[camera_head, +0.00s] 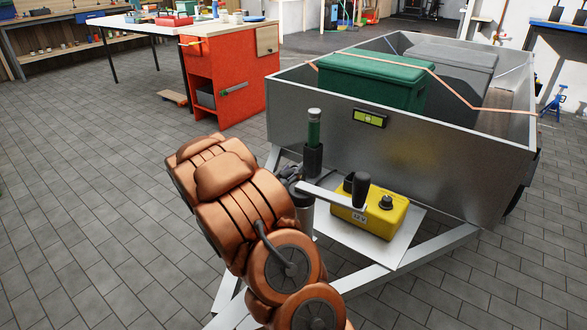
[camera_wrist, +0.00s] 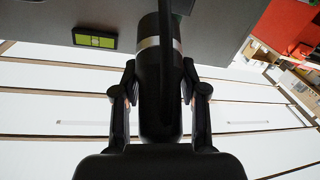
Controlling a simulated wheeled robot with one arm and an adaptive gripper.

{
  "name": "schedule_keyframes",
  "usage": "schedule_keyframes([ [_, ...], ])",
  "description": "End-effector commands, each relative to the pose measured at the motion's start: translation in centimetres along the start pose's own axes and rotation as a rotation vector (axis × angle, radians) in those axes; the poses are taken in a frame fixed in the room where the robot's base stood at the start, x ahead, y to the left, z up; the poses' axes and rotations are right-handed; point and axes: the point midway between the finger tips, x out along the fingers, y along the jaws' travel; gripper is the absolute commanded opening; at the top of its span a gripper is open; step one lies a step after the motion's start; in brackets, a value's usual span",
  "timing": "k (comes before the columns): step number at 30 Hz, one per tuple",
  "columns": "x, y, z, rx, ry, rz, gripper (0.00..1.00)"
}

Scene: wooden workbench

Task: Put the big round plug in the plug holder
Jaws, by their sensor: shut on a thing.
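The big round plug (camera_wrist: 159,85) is a dark cylinder with a silver band. It fills the middle of the wrist view. My gripper (camera_wrist: 163,98) has one finger on each side of it and is shut on it. A dark curved strip, perhaps a cable, passes in front of the plug. In the head view my gripper (camera_head: 291,178) is small and dark, partly hidden by my arm, at the trailer's front. Close beside it stands an upright piece (camera_head: 314,132) with a green middle and a silver top. I cannot clearly identify the plug holder.
The metal trailer (camera_head: 430,165) carries a green box (camera_head: 372,82) and a grey box (camera_head: 455,72). A yellow 12 V box (camera_head: 372,215) and a black-gripped lever (camera_head: 361,190) are near my gripper. A green level (camera_head: 369,118) is on the trailer wall.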

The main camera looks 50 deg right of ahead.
Motion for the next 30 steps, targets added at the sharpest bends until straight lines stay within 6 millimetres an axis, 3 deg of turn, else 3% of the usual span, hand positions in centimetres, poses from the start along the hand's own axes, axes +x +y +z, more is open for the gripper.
schedule_keyframes([
  [12, 6.3, -3.2, 0.0, 0.002, -0.001, 0.001, 0.00],
  [26, 8.8, -4.5, -0.2, 0.001, 0.001, 0.002, 0.00],
  [30, 8.8, -5.4, 2.2, -0.004, -0.003, -0.002, 0.00],
])
